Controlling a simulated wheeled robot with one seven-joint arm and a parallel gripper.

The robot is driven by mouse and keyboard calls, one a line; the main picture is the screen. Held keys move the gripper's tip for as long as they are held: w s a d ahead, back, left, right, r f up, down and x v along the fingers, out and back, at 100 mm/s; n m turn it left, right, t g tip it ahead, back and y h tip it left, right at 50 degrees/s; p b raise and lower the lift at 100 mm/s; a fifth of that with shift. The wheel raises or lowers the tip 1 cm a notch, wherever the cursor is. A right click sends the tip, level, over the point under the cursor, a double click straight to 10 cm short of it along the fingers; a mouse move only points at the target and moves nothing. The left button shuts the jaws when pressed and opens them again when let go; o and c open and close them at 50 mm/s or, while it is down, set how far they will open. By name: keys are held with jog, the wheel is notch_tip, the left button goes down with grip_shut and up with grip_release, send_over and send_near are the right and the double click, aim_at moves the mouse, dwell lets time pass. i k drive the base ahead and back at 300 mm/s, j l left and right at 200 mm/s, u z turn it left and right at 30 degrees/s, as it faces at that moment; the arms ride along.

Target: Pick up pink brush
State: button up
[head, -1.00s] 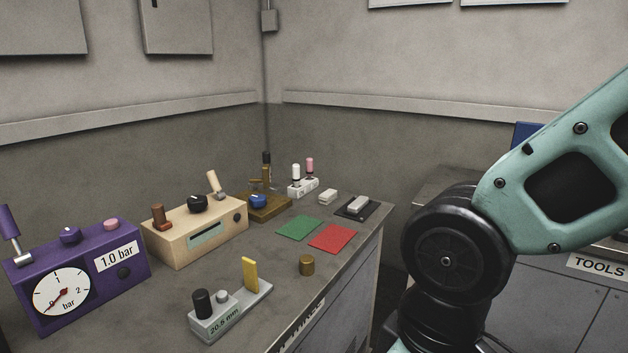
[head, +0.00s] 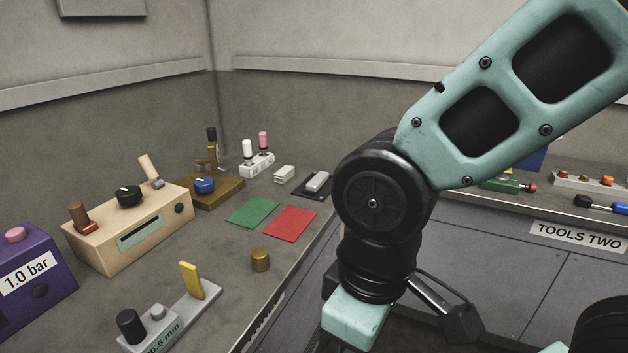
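A small upright item with a pink top (head: 263,139), likely the pink brush, stands in a white holder (head: 257,168) at the back of the left workbench. A similar item with a white top (head: 247,149) stands beside it in the same holder. Their lower parts are hidden in the holder. My arm crosses the right half of the head view, well apart from the holder. I cannot make out my gripper's fingers in this view.
The bench holds a beige box (head: 131,228), a purple gauge box (head: 38,282), a brass cylinder (head: 260,260), and green (head: 252,214) and red (head: 290,224) mats. A counter labelled TOOLS TWO (head: 578,236) with several tools stands at right.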

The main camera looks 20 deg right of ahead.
aim_at(262, 136)
jog(key=i+l+u, duration=0.3)
jog(key=i+l, duration=0.15)
jog(key=i+l+u, duration=0.2)
jog(key=l, duration=0.2)
jog(key=i+l+u, duration=0.15)
jog(key=l, duration=0.2)
jog(key=i+l+u, duration=0.15)
jog(key=l, duration=0.2)
jog(key=i+l+u, duration=0.15)
jog(key=l, duration=0.2)
jog(key=i+l+u, duration=0.2)
jog(key=l, duration=0.2)
jog(key=k, duration=0.05)
